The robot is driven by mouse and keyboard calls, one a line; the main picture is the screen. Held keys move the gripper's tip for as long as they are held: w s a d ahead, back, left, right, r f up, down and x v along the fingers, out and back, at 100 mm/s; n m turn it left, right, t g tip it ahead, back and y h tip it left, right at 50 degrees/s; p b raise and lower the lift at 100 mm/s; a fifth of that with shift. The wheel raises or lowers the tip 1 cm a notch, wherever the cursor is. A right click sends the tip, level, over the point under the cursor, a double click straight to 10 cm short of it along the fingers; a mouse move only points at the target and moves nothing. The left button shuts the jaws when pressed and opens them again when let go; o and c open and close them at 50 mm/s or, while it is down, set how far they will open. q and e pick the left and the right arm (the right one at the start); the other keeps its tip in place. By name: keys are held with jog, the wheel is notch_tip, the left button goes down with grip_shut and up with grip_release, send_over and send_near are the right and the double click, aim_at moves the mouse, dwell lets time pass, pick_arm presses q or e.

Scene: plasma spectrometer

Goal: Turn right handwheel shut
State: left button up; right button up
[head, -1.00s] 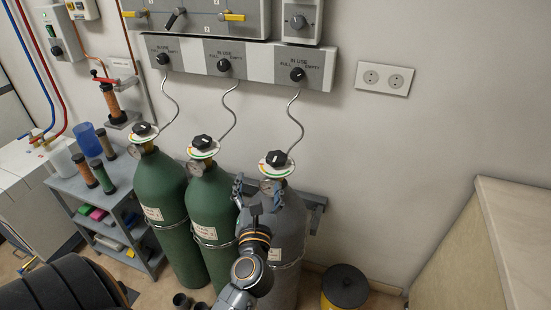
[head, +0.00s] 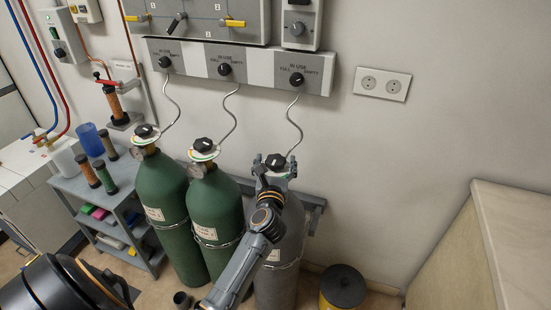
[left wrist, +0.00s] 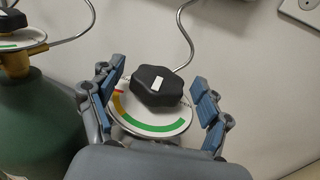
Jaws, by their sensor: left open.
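The right handwheel (head: 276,161) is a black lobed knob on top of the grey cylinder (head: 277,279), the rightmost of three cylinders. In the left wrist view the handwheel (left wrist: 158,86) has a white mark and sits above a round dial (left wrist: 152,119) with green, yellow and red bands. My left gripper (head: 274,166) is open at the handwheel. In the left wrist view its blue-padded fingers (left wrist: 158,92) stand on either side of the handwheel, with gaps visible on both sides. My right gripper is not in view.
Two green cylinders (head: 214,212) with their own black handwheels (head: 203,145) stand to the left. A panel with three selector knobs (head: 225,68) hangs above. A grey shelf cart (head: 125,227) is at left. A yellow-and-black bin (head: 343,288) stands at right.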

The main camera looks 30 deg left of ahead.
pick_arm(q)
jog(key=shift+w+a, duration=0.3)
jog(key=shift+w, duration=0.15)
